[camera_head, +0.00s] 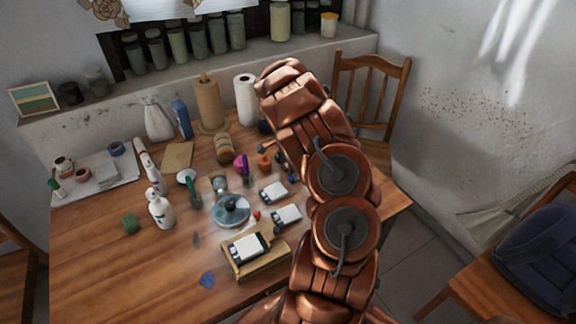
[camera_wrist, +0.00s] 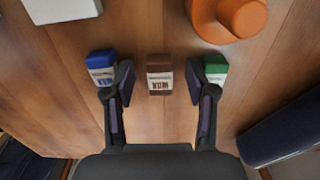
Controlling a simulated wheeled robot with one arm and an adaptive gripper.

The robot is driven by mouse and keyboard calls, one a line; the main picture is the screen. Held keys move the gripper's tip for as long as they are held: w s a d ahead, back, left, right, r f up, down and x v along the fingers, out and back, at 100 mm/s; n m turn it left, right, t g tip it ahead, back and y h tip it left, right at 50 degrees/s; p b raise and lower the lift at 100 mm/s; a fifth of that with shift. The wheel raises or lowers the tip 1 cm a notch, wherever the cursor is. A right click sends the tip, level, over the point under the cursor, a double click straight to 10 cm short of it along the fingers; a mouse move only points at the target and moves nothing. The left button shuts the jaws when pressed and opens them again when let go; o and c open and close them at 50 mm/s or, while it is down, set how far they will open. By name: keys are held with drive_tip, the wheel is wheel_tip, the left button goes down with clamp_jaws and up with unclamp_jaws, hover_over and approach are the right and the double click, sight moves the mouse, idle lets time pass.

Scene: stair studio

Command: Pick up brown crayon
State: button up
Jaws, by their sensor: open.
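The brown crayon (camera_wrist: 160,74) shows in the wrist view as a short brown block with a pale label. It lies on the wooden table, centred between the fingertips. My gripper (camera_wrist: 158,92) is open, with one finger on each side of the crayon and visible gaps between. A blue crayon-like block (camera_wrist: 101,66) is close by the left fingertip, and a green one (camera_wrist: 215,68) is close by the right fingertip; I cannot tell whether they touch. In the head view my arm hides the gripper and I cannot make out the brown crayon.
An orange object (camera_wrist: 228,16) and a white box (camera_wrist: 62,8) lie beyond the crayons. A dark blue object (camera_wrist: 290,132) is right of my gripper. The table (camera_head: 90,265) also holds bottles, a glass-like dish (camera_head: 232,210) and paper rolls (camera_head: 246,98). A chair (camera_head: 383,100) stands behind.

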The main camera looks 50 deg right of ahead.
sight(286, 165)
drive_tip(key=shift+c, duration=0.3)
drive_tip(key=c, duration=1)
drive_tip(key=shift+r+b, duration=1.05)
drive_tip(key=shift+r, duration=0.6)
drive_tip(key=s+a+b, duration=0.1)
drive_tip(key=s+a, duration=0.1)
drive_tip(key=a, duration=0.2)
drive_tip(key=s+a+r+b, duration=0.1)
drive_tip(key=s+a+b, duration=0.1)
drive_tip(key=a, duration=0.3)
drive_tip(key=s+a+b, duration=0.1)
drive_tip(key=s+a, duration=0.2)
drive_tip(key=a, duration=0.2)
drive_tip(key=shift+s+r, duration=0.3)
drive_tip(key=shift+r, duration=0.05)
drive_tip(key=o, duration=0.5)
drive_tip(key=shift+c, duration=0.2)
clamp_jaws()
